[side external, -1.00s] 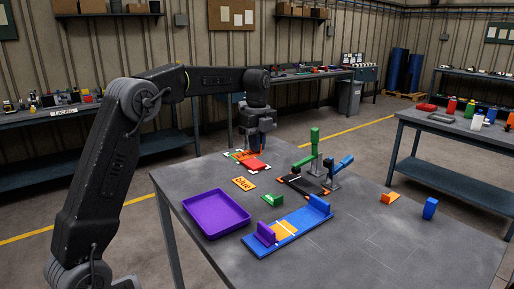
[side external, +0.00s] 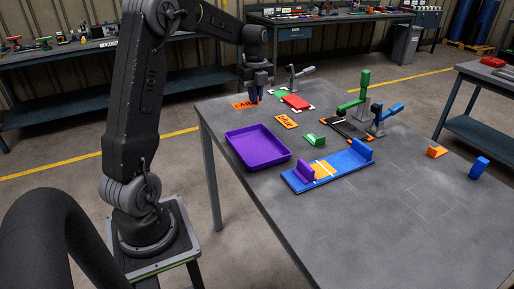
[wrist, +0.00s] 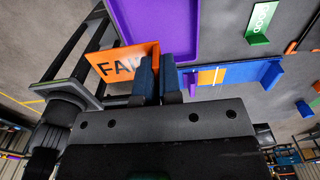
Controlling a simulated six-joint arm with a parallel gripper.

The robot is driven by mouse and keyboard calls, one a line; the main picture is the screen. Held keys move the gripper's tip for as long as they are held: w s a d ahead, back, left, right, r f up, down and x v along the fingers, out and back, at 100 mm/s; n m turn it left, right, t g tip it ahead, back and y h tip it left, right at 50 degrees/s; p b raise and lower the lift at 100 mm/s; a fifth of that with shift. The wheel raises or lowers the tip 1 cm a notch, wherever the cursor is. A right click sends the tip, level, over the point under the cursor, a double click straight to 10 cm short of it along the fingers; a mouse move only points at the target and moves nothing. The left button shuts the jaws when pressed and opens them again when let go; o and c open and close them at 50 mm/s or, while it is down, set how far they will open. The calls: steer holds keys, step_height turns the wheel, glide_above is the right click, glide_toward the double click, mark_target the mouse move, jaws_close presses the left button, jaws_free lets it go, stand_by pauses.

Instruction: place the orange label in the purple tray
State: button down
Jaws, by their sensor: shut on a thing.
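The orange label (side external: 241,105) is a flat plate with dark lettering. In the wrist view the label (wrist: 122,63) reads "FA…", and the rest of the word is hidden by a finger. My gripper (side external: 257,98) is shut on its edge; the blue fingertips (wrist: 158,66) overlap the label's right end. The label is near the table's far left edge, and its height above the table is hard to tell. The purple tray (side external: 257,147) is empty, nearer the camera than my gripper. Its corner region (wrist: 215,35) also shows in the wrist view.
A red plate (side external: 296,102) lies on a fixture right of my gripper, with a grey clamp (side external: 296,76) behind.

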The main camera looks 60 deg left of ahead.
steer(key=s+a+f, duration=0.1)
steer(key=s, duration=0.1)
steer(key=s+a+f, duration=0.1)
steer(key=s, duration=0.1)
steer(key=s+a+f, duration=0.1)
steer(key=s, duration=0.1)
steer(key=shift+s+a+f, duration=0.15)
steer(key=shift+s+f, duration=0.1)
steer(key=shift+f, duration=0.05)
glide_above(265, 146)
step_height(265, 146, down, 8)
steer(key=shift+w+a+r, duration=0.1)
steer(key=shift+w+r, duration=0.05)
steer(key=shift+r, duration=0.05)
steer(key=shift+f, duration=1.95)
steer(key=shift+f, duration=0.1)
steer(key=c, duration=1.3)
jaws_free()
